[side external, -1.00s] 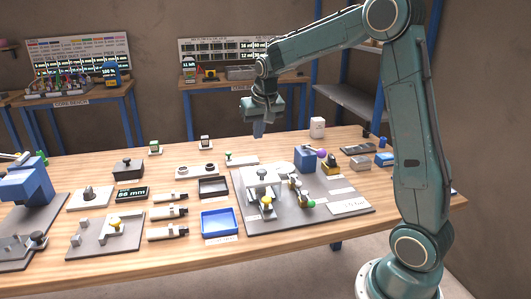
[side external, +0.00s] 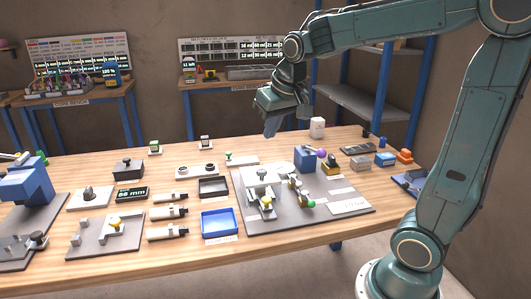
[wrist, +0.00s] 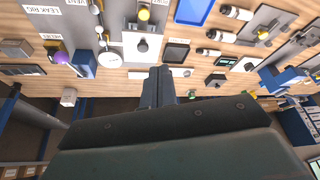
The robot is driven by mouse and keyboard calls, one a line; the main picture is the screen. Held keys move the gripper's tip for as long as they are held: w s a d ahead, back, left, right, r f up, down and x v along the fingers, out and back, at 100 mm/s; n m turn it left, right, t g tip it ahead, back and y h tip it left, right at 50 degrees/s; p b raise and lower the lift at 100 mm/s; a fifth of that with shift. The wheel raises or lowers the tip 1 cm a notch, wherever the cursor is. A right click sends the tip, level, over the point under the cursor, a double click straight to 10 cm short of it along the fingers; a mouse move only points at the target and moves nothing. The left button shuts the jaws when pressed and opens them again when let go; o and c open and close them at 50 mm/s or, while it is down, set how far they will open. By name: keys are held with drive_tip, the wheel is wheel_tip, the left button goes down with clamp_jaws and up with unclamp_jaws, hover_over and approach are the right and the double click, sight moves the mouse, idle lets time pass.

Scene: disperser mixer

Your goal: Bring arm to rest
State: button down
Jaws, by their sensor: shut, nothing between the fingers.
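My gripper (side external: 270,130) hangs in the air above the back of the wooden table (side external: 110,238), with its fingers pointing down. It is shut and empty. In the wrist view the two fingers (wrist: 158,84) lie close together, with nothing between them. My arm reaches in from the right side of the side view. The fingertips are clear of the table and touch nothing there.
Below and in front stands a grey plate (side external: 330,212) with a white fixture and knobs. A blue block (side external: 305,158), a white box (side external: 317,127), a blue tray (side external: 219,222) and a dark tray (side external: 213,187) stand nearby. Blue shelving (side external: 365,101) rises behind my arm.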

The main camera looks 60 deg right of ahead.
drive_tip(key=s+a+f+n, duration=0.1)
drive_tip(key=s+a, duration=0.3)
drive_tip(key=s, duration=0.4)
drive_tip(key=s+a+n+t+y, duration=0.1)
drive_tip(key=s+a+n, duration=0.2)
drive_tip(key=s, duration=0.6)
drive_tip(key=shift+s+a+f+y, duration=0.15)
drive_tip(key=shift+a+f+y, duration=0.2)
drive_tip(key=shift+a, duration=0.65)
